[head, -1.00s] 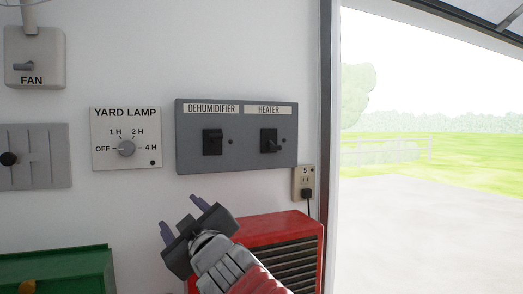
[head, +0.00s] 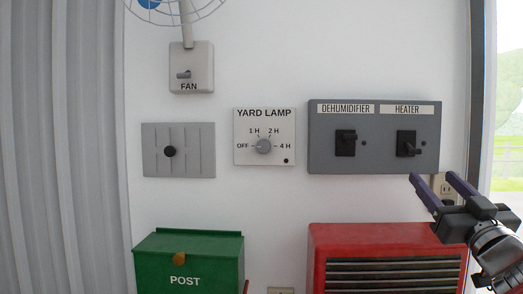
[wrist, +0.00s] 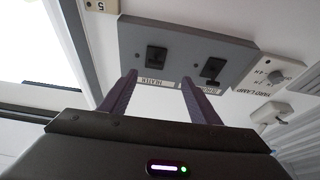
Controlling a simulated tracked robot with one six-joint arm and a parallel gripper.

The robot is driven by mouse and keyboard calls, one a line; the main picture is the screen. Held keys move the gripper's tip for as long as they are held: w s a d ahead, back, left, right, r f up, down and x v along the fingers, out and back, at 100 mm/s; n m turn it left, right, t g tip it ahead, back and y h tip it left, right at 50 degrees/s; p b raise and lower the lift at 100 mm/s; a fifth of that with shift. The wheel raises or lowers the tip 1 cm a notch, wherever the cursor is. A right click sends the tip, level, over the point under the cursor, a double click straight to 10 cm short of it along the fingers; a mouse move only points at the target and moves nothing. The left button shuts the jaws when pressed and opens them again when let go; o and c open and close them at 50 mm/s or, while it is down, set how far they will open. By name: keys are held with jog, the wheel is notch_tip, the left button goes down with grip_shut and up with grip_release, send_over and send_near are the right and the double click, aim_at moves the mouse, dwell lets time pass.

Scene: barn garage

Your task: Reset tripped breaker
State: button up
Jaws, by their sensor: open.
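A grey breaker box (head: 375,165) hangs on the white wall, with labels DEHUMIDIFIER and HEATER. The dehumidifier switch (head: 345,142) is black, with its lever near the upper part. The heater switch (head: 406,144) is black, with its lever lower and sticking out to the right. A small dark dot sits right of each. My gripper (head: 443,182) is open and empty, just below the box's lower right corner in the head view. In the wrist view my gripper (wrist: 160,92) points at the box (wrist: 190,45), which appears upside down, with both switches beyond the fingertips. I see no contact.
A yard lamp dial (head: 264,146), a slider panel (head: 178,150) and a fan switch (head: 191,68) are on the wall to the left. A red heater (head: 330,236) and a green POST box (head: 190,245) stand below.

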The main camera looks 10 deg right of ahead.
aim_at(415, 153)
jog(key=shift+s+d+m, duration=0.3)
jog(key=shift+s+d, duration=0.05)
jog(key=shift+d, duration=0.1)
jog(key=shift+w, duration=0.1)
jog(key=x, duration=1.3)
jog(key=shift+w+d+r, duration=0.15)
jog(key=shift+w+r, duration=0.05)
jog(key=shift+w, duration=0.05)
jog(key=shift+c, duration=0.5)
jog(key=c, duration=1)
